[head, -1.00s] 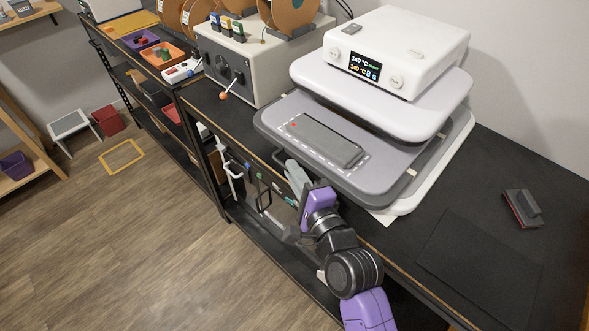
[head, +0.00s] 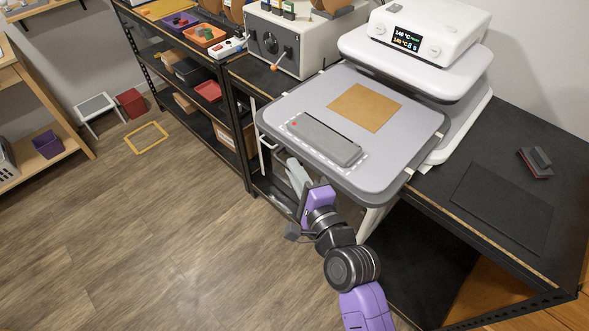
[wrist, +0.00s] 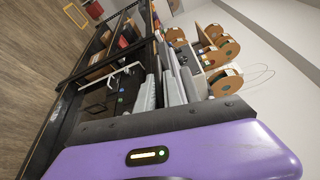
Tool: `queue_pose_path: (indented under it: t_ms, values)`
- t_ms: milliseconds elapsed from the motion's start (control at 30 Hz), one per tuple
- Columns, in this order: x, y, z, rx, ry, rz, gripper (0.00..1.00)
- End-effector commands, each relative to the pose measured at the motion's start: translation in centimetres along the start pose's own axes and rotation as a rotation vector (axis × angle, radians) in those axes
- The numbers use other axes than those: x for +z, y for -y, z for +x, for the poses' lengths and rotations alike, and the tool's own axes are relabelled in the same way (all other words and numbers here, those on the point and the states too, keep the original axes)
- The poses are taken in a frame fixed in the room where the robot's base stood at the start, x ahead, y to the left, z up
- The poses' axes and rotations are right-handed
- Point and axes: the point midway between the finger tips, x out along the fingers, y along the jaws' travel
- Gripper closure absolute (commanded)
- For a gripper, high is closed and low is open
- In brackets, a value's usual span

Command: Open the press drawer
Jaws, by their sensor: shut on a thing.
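The heat press (head: 430,55) stands on the black bench, with a lit display on its white control box. Its grey drawer (head: 395,150) is slid well out from under the white upper plate and juts past the bench's front edge. A long dark grey block (head: 325,140) lies on the drawer near its front, and a brown square sheet (head: 363,107) lies behind it. My gripper (head: 297,176) is at the drawer's front left edge, shut on the drawer handle, which is mostly hidden. In the wrist view my grey fingers (wrist: 170,90) are close together.
A dark mat (head: 500,205) and a red-and-grey block (head: 535,161) lie on the bench at right. A grey machine box (head: 290,42) stands left of the press. A yellow frame (head: 146,138) lies on the floor at left, where there is open room.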

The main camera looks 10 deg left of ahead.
Motion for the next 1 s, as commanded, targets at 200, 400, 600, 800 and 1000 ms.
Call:
queue_pose_path:
  t_ms: [200,400,600,800,1000]
  values:
    - [-0.1,-0.2,-0.1,0.003,-0.002,0.0,1.0]
    - [-0.1,-0.2,-0.1,0.003,-0.002,0.0,1.0]
    - [-0.1,-0.1,0.0,0.002,-0.002,0.0,0.67]
    - [-0.1,-0.1,0.0,0.001,-0.001,0.0,0.67]
    - [-0.1,-0.2,-1.3,0.002,-0.001,0.001,0.67]
